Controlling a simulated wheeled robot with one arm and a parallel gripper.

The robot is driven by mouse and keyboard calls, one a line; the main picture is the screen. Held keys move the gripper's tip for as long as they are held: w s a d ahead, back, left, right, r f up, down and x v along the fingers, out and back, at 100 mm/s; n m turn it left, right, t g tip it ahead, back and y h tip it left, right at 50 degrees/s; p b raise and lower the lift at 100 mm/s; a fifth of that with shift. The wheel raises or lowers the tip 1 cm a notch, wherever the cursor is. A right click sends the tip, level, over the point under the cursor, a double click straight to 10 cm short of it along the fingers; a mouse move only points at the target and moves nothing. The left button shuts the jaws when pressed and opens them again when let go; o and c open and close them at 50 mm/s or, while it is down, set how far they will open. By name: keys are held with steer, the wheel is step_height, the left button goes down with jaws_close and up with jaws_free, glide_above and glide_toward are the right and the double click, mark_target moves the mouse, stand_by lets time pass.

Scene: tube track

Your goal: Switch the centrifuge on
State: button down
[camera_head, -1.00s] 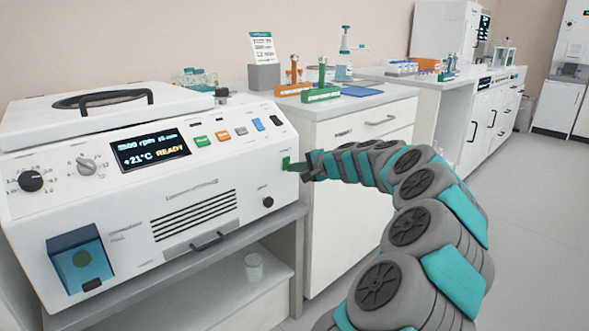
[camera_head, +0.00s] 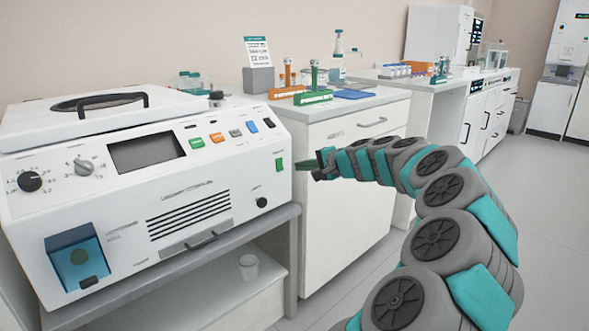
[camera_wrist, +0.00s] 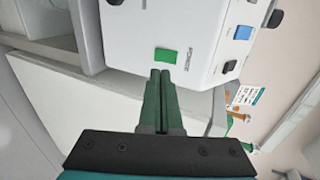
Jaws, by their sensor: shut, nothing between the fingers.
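The centrifuge (camera_head: 100,210) is a white box with a closed lid (camera_head: 95,108) and a sloped front panel. Its display (camera_head: 146,152) is dark and blank. A green rocker switch (camera_head: 279,164) sits at the right end of the front; it also shows in the wrist view (camera_wrist: 166,55).
A blue-windowed box (camera_head: 78,262) is at lower left. A white cabinet (camera_head: 350,190) stands behind my gripper, with tube racks (camera_head: 313,97) on top. Open floor lies to the right.

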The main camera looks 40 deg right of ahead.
steer(key=v, duration=0.7)
steer(key=shift+w+a+b, duration=0.1)
steer(key=shift+b, duration=0.25)
